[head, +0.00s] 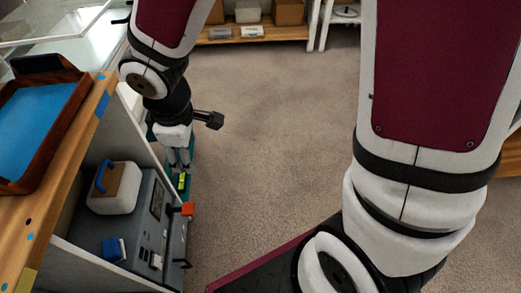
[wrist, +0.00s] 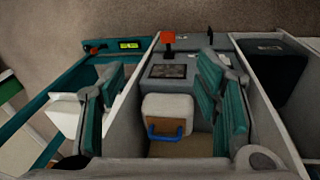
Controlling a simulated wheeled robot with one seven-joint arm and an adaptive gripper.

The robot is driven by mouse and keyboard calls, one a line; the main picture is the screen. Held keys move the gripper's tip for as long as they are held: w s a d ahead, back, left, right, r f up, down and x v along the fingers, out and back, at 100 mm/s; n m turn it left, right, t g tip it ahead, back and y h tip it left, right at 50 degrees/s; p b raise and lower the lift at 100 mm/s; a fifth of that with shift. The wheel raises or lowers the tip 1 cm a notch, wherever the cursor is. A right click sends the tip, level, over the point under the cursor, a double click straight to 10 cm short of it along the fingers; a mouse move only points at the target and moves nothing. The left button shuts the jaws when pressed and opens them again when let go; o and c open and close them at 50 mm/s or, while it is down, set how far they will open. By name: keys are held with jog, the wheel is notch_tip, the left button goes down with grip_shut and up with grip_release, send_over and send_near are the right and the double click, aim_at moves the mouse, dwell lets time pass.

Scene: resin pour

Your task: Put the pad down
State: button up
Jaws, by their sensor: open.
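I cannot tell for certain which thing is the pad. A white block with a blue handle and a brown face (head: 115,187) rests on a grey surface inside the low cabinet at left. It also shows in the wrist view (wrist: 167,108), between my fingers in the picture but apart from them. My gripper (head: 181,166) hangs at the cabinet's right edge, beside that block. Its teal fingers (wrist: 160,68) are spread, with nothing held between them. A small blue block (head: 115,249) lies nearer on the same grey surface.
A wooden top (head: 62,178) carries a brown tray (head: 47,150) with a blue bottom. An orange knob (head: 187,209) sticks out at the grey unit's edge. A teal frame with a yellow-green level (wrist: 130,45) is close to my gripper. The carpet (head: 275,130) is clear.

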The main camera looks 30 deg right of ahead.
jog(key=s+d+r+m+g+h, duration=0.1)
jog(key=s+d+r+m+h, duration=0.1)
jog(key=s+d+r+m, duration=0.95)
jog(key=s+d+r+g+y, duration=0.1)
jog(key=s+d+r+y, duration=0.1)
jog(key=s, duration=1)
jog(key=shift+s+d+r+m, duration=0.4)
jog(key=shift+d+r, duration=0.3)
jog(key=shift+r, duration=0.1)
notch_tip(320, 180, up, 25)
jog(key=t+p, duration=0.3)
jog(key=p, duration=2)
jog(key=shift+d+r+t+p, duration=0.2)
jog(key=shift+t+p, duration=0.15)
jog(key=shift+t, duration=0.05)
jog(key=shift+w, duration=0.1)
